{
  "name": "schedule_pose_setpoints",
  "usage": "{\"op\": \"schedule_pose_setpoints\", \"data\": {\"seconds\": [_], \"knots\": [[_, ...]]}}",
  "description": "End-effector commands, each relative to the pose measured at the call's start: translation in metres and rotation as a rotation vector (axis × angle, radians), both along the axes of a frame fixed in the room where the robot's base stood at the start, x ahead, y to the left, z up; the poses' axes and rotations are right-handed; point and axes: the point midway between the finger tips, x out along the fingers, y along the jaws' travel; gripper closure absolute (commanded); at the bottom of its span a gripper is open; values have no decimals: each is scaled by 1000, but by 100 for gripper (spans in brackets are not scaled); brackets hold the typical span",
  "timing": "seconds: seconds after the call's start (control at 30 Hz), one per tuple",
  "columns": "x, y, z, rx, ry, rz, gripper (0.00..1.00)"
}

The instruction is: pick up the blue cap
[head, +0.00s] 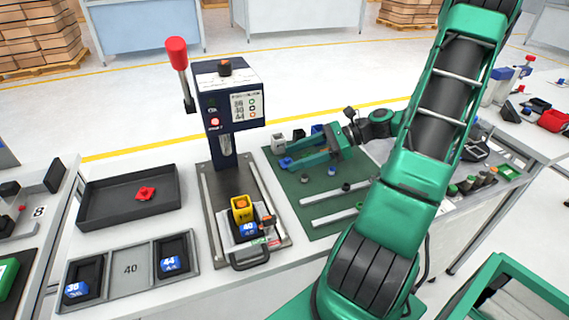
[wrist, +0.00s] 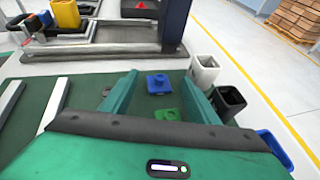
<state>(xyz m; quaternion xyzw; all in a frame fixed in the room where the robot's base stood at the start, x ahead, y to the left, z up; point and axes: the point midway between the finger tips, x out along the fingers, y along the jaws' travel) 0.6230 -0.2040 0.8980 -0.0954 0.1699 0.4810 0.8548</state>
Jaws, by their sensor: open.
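The blue cap (wrist: 158,84) lies on the dark green mat (wrist: 84,88), with a square base and a round knob on top. In the head view the blue cap (head: 286,162) shows near the fingertips. My gripper (wrist: 160,80) is open, its two green fingers on either side of the blue cap with gaps visible. It reaches in from the right in the head view (head: 285,160). A green cap (wrist: 167,114) lies between the fingers, nearer the palm. I cannot tell the exact height of the fingers above the mat.
White (wrist: 204,70), black (wrist: 228,100) and blue (wrist: 270,145) cups stand beside the right finger. A press (head: 228,110) with a yellow part (head: 242,208) stands left of the mat. A dark tray (head: 95,212) holds a red cap (head: 146,194). Pale rails (head: 335,192) cross the mat.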

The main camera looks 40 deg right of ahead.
Motion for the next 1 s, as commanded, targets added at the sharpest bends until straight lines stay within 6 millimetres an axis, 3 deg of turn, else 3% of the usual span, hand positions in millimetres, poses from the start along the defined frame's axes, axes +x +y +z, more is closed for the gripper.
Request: {"op": "schedule_pose_setpoints", "data": {"seconds": [0.37, 0.57, 1.0], "knots": [[6, 10, -5, -1, -1, -1, 45], [6, 10, -5, -1, -1, -1, 88], [6, 10, -5, -1, 0, 0, 89]]}}
